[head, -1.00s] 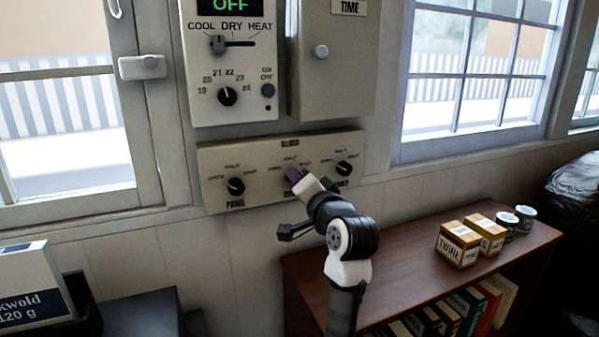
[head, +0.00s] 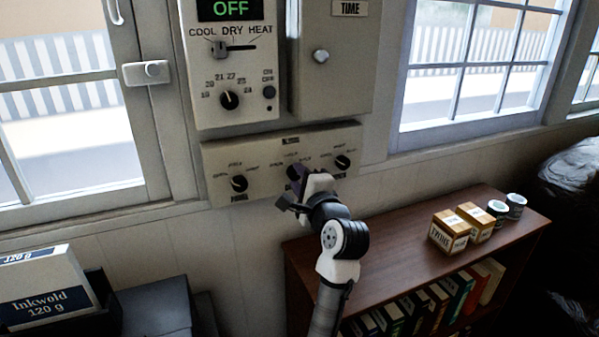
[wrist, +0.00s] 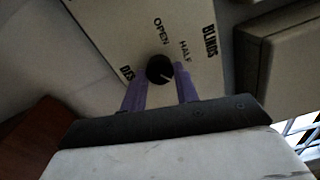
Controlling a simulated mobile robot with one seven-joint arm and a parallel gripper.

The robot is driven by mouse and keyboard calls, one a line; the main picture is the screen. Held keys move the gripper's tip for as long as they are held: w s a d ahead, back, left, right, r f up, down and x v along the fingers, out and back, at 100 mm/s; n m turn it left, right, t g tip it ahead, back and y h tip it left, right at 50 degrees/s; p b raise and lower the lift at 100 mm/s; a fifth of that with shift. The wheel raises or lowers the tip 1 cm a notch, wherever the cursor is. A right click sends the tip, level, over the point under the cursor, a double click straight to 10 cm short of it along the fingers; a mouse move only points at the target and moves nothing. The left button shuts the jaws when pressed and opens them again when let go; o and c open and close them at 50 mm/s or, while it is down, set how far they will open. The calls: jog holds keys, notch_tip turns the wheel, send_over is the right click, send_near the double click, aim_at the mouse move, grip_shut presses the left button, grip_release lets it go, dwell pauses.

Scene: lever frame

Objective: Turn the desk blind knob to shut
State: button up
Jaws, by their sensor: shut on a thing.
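The beige blinds panel (head: 266,150) hangs on the wall with three black knobs in a row. My gripper (head: 298,178) is at the middle knob (head: 292,171), which its purple fingers partly cover in the head view. In the wrist view, the black knob (wrist: 159,69) sits between the tips of my two purple fingers (wrist: 161,76), and they are shut on it. Its pale pointer mark points to the lower right. The words OPEN, HALF and BLINDS are readable there, with part of a DES label; no shut label is readable.
The left knob (head: 239,184) and right knob (head: 342,162) flank it. A thermostat unit (head: 236,75) and a grey box (head: 334,60) are just above. A brown bookcase (head: 400,230) with small boxes and tins on top stands below right.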

jog(key=shift+m, duration=0.5)
jog(key=o, duration=1)
jog(key=b+v, duration=0.3)
jog(key=v, duration=1.1)
jog(key=shift+b, duration=0.35)
